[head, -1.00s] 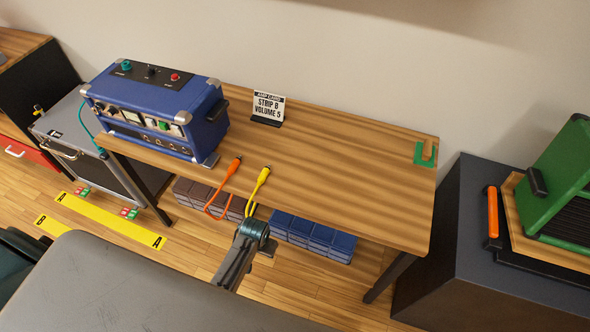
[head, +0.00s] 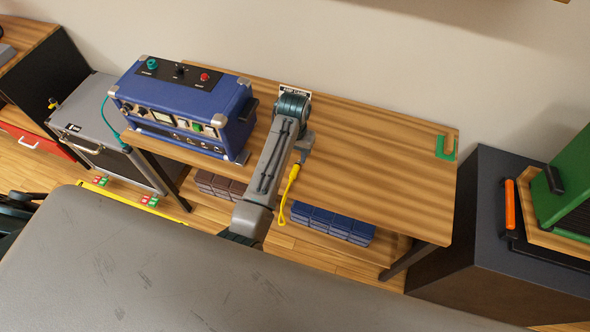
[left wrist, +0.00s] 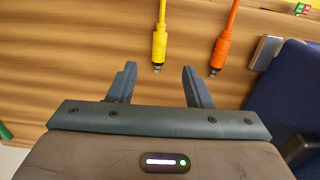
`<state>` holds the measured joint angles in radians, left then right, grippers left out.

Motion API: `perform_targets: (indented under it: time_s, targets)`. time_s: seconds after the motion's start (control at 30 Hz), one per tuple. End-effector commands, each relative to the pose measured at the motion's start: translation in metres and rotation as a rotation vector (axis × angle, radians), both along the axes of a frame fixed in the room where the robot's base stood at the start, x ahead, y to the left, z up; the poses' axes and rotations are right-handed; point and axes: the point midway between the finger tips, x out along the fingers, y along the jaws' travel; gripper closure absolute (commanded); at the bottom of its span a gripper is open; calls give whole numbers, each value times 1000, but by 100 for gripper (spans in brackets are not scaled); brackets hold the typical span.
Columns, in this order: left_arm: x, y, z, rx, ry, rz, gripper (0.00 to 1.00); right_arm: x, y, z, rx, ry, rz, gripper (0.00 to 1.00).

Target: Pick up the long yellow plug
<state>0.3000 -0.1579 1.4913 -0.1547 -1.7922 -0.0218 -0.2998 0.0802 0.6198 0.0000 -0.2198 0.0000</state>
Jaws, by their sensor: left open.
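The long yellow plug (head: 293,172) lies on the wooden table near its front edge, its cable hanging over the edge. In the left wrist view the yellow plug (left wrist: 159,44) points its metal tip toward my left gripper (left wrist: 160,80). The gripper is open and empty, its two fingers on either side of the plug's line, with the tip just beyond the gap. In the head view my left gripper (head: 303,150) is over the table at the plug's far end, mostly hidden by my arm. My right gripper is not in view.
An orange plug (left wrist: 221,50) lies close to the right of the yellow one in the wrist view; my arm hides it in the head view. A blue amp (head: 180,105) stands on the table's left. My arm mostly covers the card (head: 291,90).

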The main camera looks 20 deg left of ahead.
Motion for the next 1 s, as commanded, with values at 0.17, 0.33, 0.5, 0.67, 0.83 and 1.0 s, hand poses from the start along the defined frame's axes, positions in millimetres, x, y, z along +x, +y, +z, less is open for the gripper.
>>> perform_targets:
  time_s: [0.17, 0.33, 0.5, 0.67, 0.83, 1.0]
  targets:
    - [-1, 0, -28, 0, 4, -1, 55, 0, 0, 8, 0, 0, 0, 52]
    - [-1, 0, -42, -1, 1, 0, 55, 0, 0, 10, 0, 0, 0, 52]
    - [1, 0, -54, 0, 4, 0, 55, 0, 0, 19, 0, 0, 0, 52]
    - [4, -1, -75, 1, 3, 0, 55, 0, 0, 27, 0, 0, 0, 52]
    - [4, -1, -92, 1, 1, 0, 55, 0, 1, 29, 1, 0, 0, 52]
    - [4, -1, -95, 0, 0, 1, 55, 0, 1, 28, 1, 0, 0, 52]
